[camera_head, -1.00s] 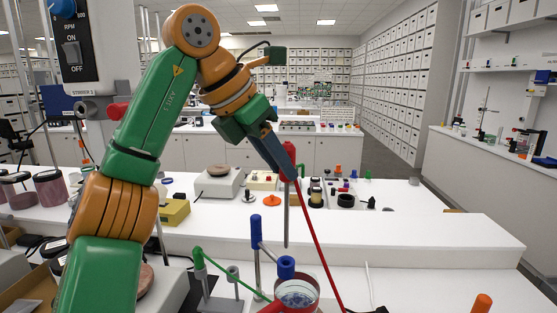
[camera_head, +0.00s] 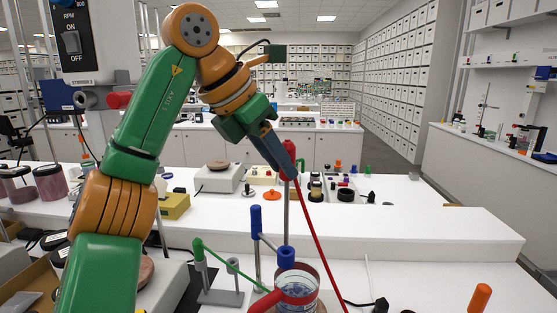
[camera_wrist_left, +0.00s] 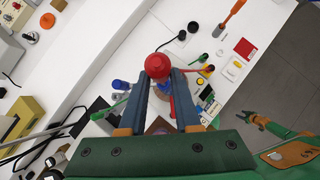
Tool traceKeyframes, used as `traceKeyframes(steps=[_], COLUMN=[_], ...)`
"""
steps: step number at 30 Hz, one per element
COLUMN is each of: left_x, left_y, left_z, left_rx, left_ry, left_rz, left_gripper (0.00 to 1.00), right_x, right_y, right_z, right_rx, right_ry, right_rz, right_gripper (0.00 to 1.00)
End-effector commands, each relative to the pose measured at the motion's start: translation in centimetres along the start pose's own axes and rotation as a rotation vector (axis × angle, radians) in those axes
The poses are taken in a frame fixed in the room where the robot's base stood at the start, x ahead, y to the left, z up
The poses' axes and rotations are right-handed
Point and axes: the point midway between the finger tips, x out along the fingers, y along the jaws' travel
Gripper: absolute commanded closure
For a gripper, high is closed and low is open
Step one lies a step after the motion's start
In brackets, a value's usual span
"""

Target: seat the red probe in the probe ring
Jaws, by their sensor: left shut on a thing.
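The red probe has a red round-topped handle (camera_wrist_left: 157,66), a thin grey rod (camera_head: 287,215) and a red cable (camera_head: 318,235). My left gripper (camera_head: 287,160) is shut on its handle and holds it upright above the bench. The probe ring is a blue collar (camera_head: 286,257) beside a blue-topped post (camera_head: 256,222), above a glass beaker (camera_head: 297,291) with a red holder. The rod's lower end meets the collar's top in the head view; I cannot tell whether it is inside, in front or behind. The tip is not visible.
A green probe stand (camera_head: 219,294) stands left of the blue post, with a green cable running toward the beaker. An orange handle (camera_head: 480,297) is at the right front.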

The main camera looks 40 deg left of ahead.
Motion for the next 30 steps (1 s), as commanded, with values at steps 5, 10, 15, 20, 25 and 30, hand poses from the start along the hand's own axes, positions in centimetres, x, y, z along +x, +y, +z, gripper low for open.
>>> traceKeyframes(steps=[5, 10, 15, 20, 25, 30], left_x=[-0.02, -0.07, 0.00, 0.00, -0.09, 0.01], left_y=[-0.01, 0.03, 0.02, 0.01, 0.03, 0.03], left_z=[0.02, 0.09, 0.05, 0.04, 0.12, 0.06], left_rx=[0.000, -0.005, -0.005, -0.005, -0.004, -0.004], left_ry=[-0.001, -0.001, -0.001, -0.001, -0.001, -0.001], left_rz=[0.000, 0.003, 0.003, 0.003, 0.003, 0.003], left_gripper=[1.00, 1.00, 1.00, 1.00, 1.00, 1.00], right_x=[-0.01, -0.36, -0.26, -0.26, -0.58, -0.57], right_y=[-0.02, -0.04, -0.05, -0.06, -0.06, -0.06], right_z=[-0.01, -0.05, -0.04, -0.03, -0.06, -0.05], right_rx=[0.000, 0.000, 0.000, 0.000, 0.000, 0.000], right_ry=[0.000, 0.000, 0.000, 0.000, 0.000, 0.000], right_rz=[0.000, -0.001, -0.001, -0.001, -0.001, -0.001], right_gripper=[0.50, 0.50, 0.50, 0.50, 0.50, 0.50])
